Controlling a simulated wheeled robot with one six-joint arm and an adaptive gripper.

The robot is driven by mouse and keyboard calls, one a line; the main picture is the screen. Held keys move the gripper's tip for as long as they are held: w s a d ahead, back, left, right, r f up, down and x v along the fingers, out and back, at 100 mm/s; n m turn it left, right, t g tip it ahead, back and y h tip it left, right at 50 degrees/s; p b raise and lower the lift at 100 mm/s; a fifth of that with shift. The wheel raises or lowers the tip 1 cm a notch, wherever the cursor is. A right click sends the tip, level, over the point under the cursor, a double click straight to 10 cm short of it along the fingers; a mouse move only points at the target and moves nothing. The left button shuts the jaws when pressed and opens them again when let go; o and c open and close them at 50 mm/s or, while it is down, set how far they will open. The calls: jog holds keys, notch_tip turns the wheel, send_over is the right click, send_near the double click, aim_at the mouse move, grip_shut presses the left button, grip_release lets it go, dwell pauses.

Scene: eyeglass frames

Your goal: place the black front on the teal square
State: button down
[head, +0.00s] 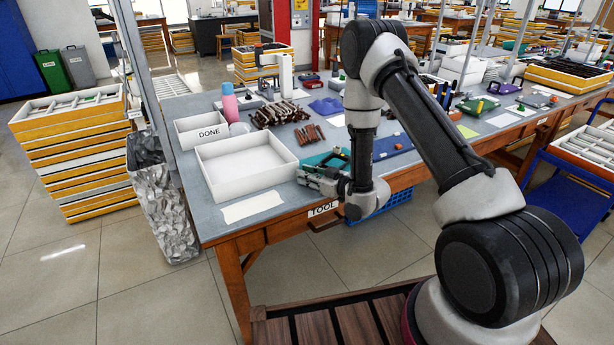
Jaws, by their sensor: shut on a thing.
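My gripper (312,176) is at the front edge of the grey workbench, beside the white tray and low over the near side of a teal square (314,160). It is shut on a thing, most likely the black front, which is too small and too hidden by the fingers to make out. The teal square lies on the bench, partly covered from view by my gripper and wrist. Small dark and orange items show at its far right part.
A white tray (219,186) and a box marked DONE (188,130) stand left. A pale sheet (252,207) lies at the bench's front left.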

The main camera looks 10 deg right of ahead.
jog(key=c, duration=1.3)
grip_release()
jog(key=v, duration=1.2)
jog(key=w+d+r+g+h, duration=0.2)
jog(key=w+d+r+h, duration=0.3)
jog(key=r, duration=0.4)
jog(key=s+d+r+m+h, duration=0.2)
jog(key=s+d+r+h, duration=0.25)
jog(key=d+r, duration=0.45)
jog(key=s+d+r+m+g+h, duration=0.2)
jog(key=s+r+m+g, duration=0.15)
jog(key=s+r, duration=0.75)
jog(key=s+a+m, duration=0.1)
jog(key=s, duration=0.5)
jog(key=s+a+r+g+y, duration=0.1)
jog(key=s, duration=0.5)
jog(key=s+a+m+g, duration=0.1)
jog(key=s, duration=0.5)
jog(key=shift+s+r+m+g, duration=0.1)
jog(key=shift+r+m+g, duration=0.05)
jog(key=shift+m+g, duration=0.15)
